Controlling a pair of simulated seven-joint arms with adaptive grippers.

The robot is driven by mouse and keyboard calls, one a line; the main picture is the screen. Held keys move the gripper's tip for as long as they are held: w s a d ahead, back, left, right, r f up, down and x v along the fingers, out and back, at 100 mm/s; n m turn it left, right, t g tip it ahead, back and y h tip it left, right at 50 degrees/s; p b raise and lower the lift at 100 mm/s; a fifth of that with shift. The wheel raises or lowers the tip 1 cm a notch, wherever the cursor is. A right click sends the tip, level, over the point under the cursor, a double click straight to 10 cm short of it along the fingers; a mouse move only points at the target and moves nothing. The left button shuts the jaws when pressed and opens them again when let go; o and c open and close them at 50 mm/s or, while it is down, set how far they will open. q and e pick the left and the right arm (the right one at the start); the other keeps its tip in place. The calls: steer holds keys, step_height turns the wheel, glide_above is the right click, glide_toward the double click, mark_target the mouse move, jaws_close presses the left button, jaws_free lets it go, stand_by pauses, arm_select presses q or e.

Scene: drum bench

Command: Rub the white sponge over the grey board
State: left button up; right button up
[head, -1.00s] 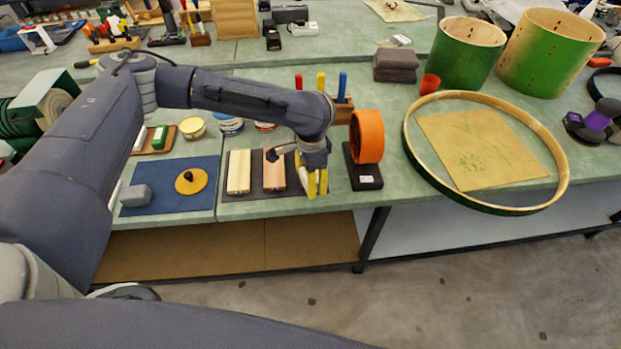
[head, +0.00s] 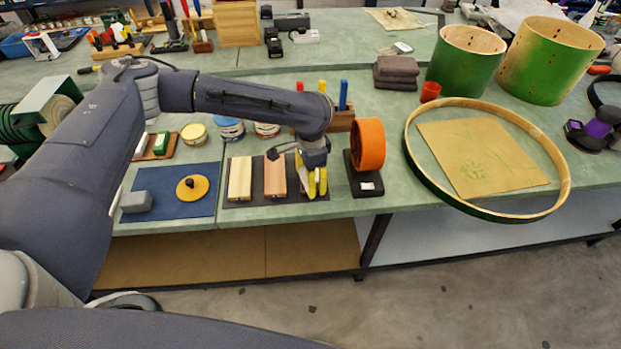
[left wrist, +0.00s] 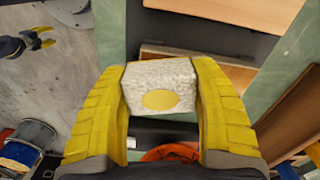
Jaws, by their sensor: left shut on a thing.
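My left gripper (head: 318,184) is over the right end of the dark grey board (head: 258,182), beside the reddish wooden block, in the head view. In the left wrist view its yellow fingers (left wrist: 161,100) are shut on the white sponge (left wrist: 158,78), a rough pale block with a yellow oval on its face. The fingers hide the sponge in the head view. I cannot tell whether the sponge touches the board. My right gripper (left wrist: 40,39) shows small at the upper left of the left wrist view, its yellow fingers apart over the floor. It is outside the head view.
A pale wooden block (head: 240,178) and the reddish block (head: 274,178) lie on the board. An orange wheel (head: 368,143) on a black base stands close to its right. A blue mat (head: 170,208) lies to the left. A large hoop (head: 562,165) lies further right.

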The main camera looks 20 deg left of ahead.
arm_select(q)
steer(key=shift+s, duration=0.15)
steer(key=shift+s+d, duration=0.25)
steer(key=shift+s, duration=0.35)
steer(key=shift+s+d, duration=0.25)
steer(key=shift+s, duration=0.3)
steer(key=shift+r, duration=3)
